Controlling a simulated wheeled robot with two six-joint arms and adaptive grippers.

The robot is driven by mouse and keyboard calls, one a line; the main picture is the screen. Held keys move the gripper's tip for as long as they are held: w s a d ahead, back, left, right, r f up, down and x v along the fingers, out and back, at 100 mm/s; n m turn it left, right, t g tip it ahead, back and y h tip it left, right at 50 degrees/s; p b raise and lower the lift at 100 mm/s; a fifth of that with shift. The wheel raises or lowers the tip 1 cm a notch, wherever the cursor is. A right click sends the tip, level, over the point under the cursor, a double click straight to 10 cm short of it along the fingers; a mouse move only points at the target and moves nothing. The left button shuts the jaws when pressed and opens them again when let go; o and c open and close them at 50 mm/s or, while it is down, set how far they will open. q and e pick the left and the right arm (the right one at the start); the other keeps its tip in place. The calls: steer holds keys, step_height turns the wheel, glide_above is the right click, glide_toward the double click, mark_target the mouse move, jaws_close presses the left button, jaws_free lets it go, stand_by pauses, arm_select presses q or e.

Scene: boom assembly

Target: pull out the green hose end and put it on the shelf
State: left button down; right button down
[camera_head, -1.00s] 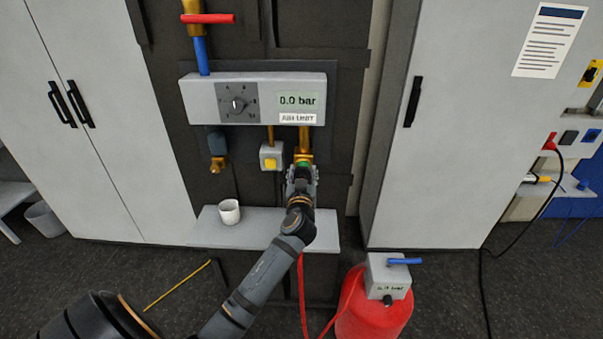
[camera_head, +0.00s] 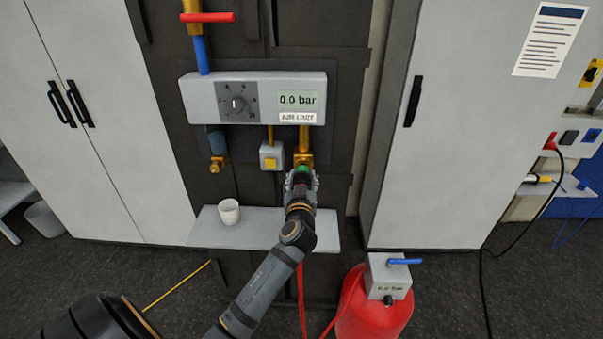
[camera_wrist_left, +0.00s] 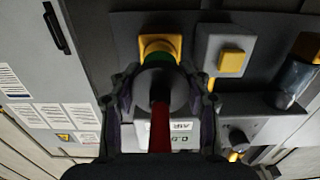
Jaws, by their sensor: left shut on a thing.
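The green hose end (camera_head: 303,170) shows just below the right brass outlet (camera_head: 304,158) under the grey air unit. My left gripper (camera_head: 302,180) is shut on it from the front. In the left wrist view its dark grey body (camera_wrist_left: 166,84) sits between my fingers, with the red hose leading back toward me. The brass socket (camera_wrist_left: 160,44) is right behind it; I cannot tell whether the two still touch. The light grey shelf (camera_head: 262,235) is below my gripper, partly hidden by my arm. My right gripper is out of view.
A white cup (camera_head: 229,211) stands on the left part of the shelf. The air unit (camera_head: 255,98) reads 0.0 bar. A yellow button box (camera_head: 271,156) is left of the outlet. A red tank (camera_head: 374,310) stands at the lower right. The shelf between cup and arm is clear.

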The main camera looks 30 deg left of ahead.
arm_select(q)
steer(key=shift+b+v, duration=0.3)
steer(key=shift+v, duration=1.5)
